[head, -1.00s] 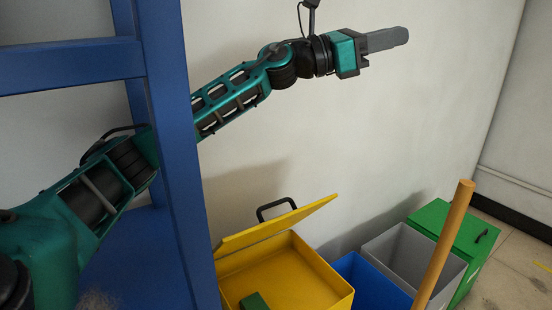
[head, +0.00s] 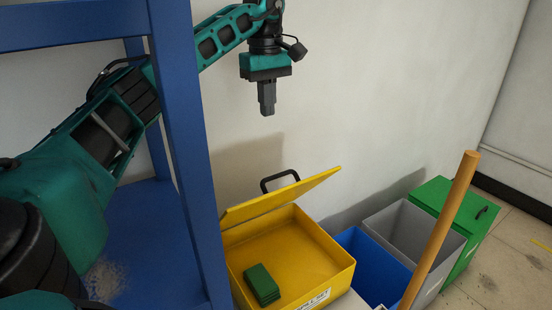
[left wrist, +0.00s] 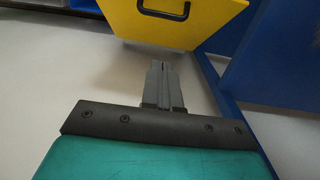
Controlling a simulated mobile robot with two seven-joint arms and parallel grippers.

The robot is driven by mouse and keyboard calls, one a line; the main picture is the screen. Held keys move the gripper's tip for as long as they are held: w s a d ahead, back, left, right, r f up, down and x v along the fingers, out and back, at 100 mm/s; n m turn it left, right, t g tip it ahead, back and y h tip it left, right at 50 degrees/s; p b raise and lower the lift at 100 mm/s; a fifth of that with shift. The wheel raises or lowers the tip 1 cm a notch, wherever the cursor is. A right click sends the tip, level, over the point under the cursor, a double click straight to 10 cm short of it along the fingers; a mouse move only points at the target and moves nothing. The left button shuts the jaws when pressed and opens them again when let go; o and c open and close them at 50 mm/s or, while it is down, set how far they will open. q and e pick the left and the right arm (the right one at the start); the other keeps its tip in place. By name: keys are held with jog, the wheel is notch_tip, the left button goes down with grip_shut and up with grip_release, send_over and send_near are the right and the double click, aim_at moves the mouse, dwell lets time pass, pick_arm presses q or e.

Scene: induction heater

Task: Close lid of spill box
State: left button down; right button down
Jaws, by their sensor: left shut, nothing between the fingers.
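The yellow spill box (head: 318,262) stands low by the wall, open at the top. Its yellow lid (head: 285,196) is raised at a slant, with a black handle (head: 279,180) on its wall side. A stack of green pads (head: 261,284) lies inside the box. My left gripper (head: 267,111) is shut and empty, pointing down above the lid and apart from it. In the left wrist view the shut fingers (left wrist: 161,66) point toward the yellow lid (left wrist: 150,22) and its handle (left wrist: 165,10). My right gripper is not seen.
A blue shelf frame (head: 187,150) stands left of the box. A blue bin (head: 372,268), a grey bin (head: 418,232) and a green box (head: 452,210) stand to its right. A wooden pole (head: 440,230) rises before them. The wall is behind.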

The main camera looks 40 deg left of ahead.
pick_arm(q)
notch_tip(320, 180, down, 13)
jog(key=s+d+b, duration=0.1)
jog(key=d, duration=0.1)
jog(key=shift+d, duration=0.15)
dwell(0.5)
